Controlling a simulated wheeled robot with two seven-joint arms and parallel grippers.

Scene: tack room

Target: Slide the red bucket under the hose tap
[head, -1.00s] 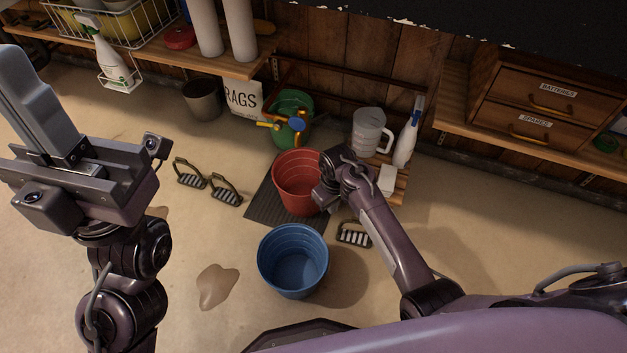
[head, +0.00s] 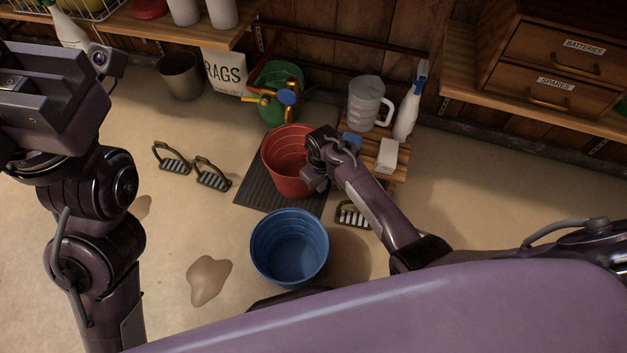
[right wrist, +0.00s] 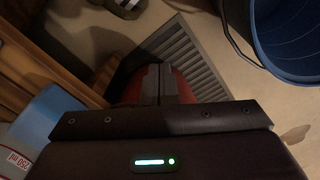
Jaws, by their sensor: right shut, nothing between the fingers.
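The red bucket (head: 284,150) stands upright on the grey ribbed mat (head: 262,194). The hose tap (head: 287,98), yellow with a blue handle, is behind it, in front of a green round thing (head: 275,75). My right gripper (head: 314,181) is at the bucket's right side. In the right wrist view its fingers (right wrist: 160,82) are shut and empty, with red bucket wall (right wrist: 133,92) showing on both sides of them. I cannot tell whether they touch it. My left gripper (head: 50,105) is at the left edge, its fingertips cut off.
A blue bucket (head: 289,250) stands in front of the mat. Stirrups (head: 211,174) lie left, and another (head: 352,214) lies right beside my arm. A low wooden stand (head: 384,170) with a jug (head: 367,104) and spray bottle (head: 408,108) is right. A puddle (head: 208,279) lies front left.

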